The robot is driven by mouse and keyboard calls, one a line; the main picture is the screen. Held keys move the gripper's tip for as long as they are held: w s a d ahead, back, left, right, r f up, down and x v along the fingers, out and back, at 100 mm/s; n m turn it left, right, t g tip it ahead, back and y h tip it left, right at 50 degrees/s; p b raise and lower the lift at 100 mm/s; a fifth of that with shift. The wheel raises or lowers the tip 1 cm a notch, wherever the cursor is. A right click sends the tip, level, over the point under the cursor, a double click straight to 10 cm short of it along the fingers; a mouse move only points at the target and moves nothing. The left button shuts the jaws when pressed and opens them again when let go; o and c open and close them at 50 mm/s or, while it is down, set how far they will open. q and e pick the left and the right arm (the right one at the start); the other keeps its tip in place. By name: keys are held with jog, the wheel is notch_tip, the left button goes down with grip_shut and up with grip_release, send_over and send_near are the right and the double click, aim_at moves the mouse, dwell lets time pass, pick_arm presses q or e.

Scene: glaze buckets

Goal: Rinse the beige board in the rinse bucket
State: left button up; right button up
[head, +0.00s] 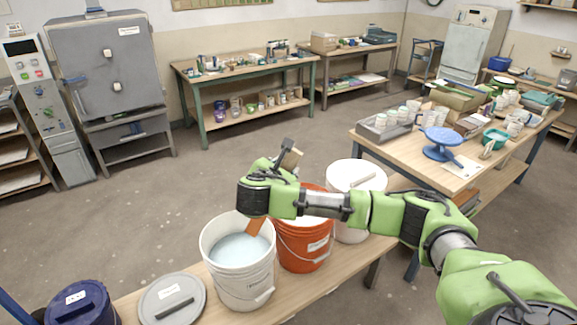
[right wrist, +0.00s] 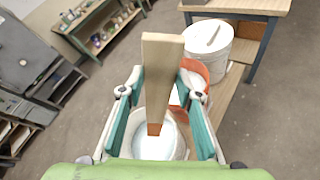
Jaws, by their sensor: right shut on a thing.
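My right gripper (head: 268,190) is over the front row of buckets, shut on the beige board (right wrist: 162,75). The board is a long flat strip, pale along most of its length, with a brown-orange lower end (head: 255,226). It is tilted, and that end points down into the mouth of a white bucket (head: 241,277) holding pale bluish liquid (head: 239,247). I cannot tell whether the end touches the liquid. The bucket's label is too small to read. The gripper hides the board's middle in the head view. My left gripper is not in view.
An orange bucket (head: 303,250) stands right beside the white one, with a lidded white bucket (head: 356,180) behind it. A grey lid (head: 172,298) and a dark blue lidded bucket (head: 80,303) are at left. A wooden table (head: 460,165) with cups stands at right. The floor behind is clear.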

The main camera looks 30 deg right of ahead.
notch_tip(320, 180, down, 4)
jog(key=w+b, duration=0.2)
jog(key=b, duration=0.9)
send_over(257, 222)
jog(key=s+d, duration=0.1)
jog(key=s, duration=0.2)
notch_tip(257, 222, down, 15)
jog(key=shift+w+a+f+b, duration=0.35)
jog(key=shift+f+b, duration=0.5)
jog(key=shift+f, duration=0.3)
jog(key=shift+w+a+f+b, duration=0.25)
jog(key=shift+w+f+b, duration=0.15)
jog(key=shift+f+b, duration=0.65)
jog(key=shift+w+a+f+b, duration=0.35)
jog(key=shift+f+b, duration=0.3)
jog(key=shift+f, duration=0.65)
